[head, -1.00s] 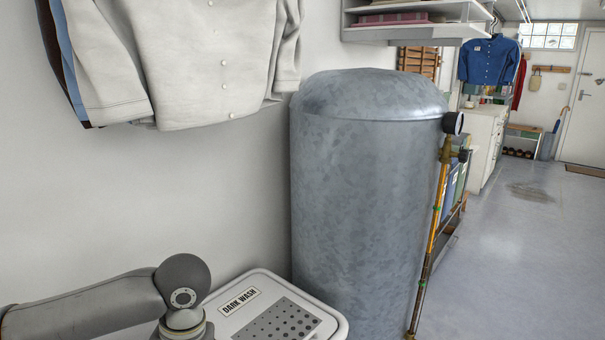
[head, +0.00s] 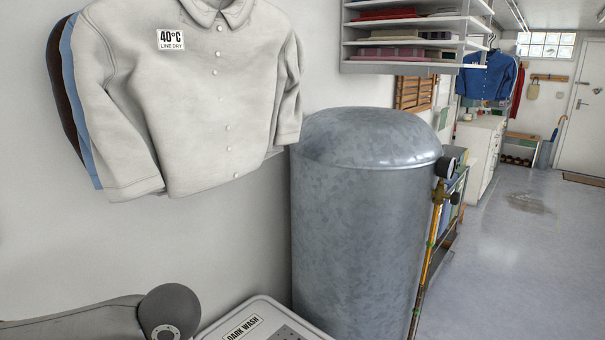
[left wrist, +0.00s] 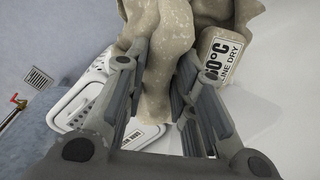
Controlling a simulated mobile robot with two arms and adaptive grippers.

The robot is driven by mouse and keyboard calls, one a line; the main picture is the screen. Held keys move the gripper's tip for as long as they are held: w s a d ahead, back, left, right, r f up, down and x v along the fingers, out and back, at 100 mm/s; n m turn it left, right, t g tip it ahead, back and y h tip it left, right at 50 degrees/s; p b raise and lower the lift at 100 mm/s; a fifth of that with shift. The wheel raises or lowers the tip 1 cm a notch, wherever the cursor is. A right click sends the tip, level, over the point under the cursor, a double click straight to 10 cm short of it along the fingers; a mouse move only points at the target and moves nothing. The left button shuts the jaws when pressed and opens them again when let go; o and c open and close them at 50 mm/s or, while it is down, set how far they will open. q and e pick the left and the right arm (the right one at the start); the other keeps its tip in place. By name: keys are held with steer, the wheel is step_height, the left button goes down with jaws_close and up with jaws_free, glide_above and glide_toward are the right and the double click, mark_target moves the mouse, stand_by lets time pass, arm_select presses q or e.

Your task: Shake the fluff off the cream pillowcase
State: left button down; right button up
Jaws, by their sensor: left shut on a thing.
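The cream pillowcase (left wrist: 168,55) hangs in bunched folds in the left wrist view, with pale specks of fluff on its cloth. A tag on it reads "60°C LINE DRY" (left wrist: 222,55). My left gripper (left wrist: 160,85) is shut on the pillowcase, with a fold of cloth between its fingers. In the head view only part of my left arm shows at the lower left; the gripper and the pillowcase are out of that frame. My right gripper is in neither view.
A "DARK WASH" bin (head: 262,318) stands below, beside a large galvanized tank (head: 365,220) with a gauge and pipe. A white shirt (head: 205,105) hangs on the wall at left. Shelves (head: 415,50) hold folded cloth. The floor at right (head: 520,270) is mostly clear.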

arm_select(q)
steer(key=r, duration=0.6)
steer(key=shift+w, duration=0.2)
steer(key=f, duration=0.6)
steer(key=shift+s+d+f, duration=0.1)
steer(key=shift+s+f, duration=0.2)
steer(key=r, duration=0.6)
steer(key=shift+w+r, duration=0.2)
steer(key=shift+w, duration=0.1)
steer(key=f, duration=0.5)
steer(key=shift+s+f, duration=0.2)
steer(key=shift+s, duration=0.15)
steer(key=shift+w, duration=0.2)
step_height(320, 180, up, 6)
steer(key=shift+w+f, duration=0.15)
steer(key=shift+f, duration=0.05)
steer(key=f, duration=0.6)
steer(key=shift+s+f, duration=0.25)
steer(key=shift+f, duration=0.05)
steer(key=shift+w+r, duration=0.1)
steer(key=shift+w, duration=0.05)
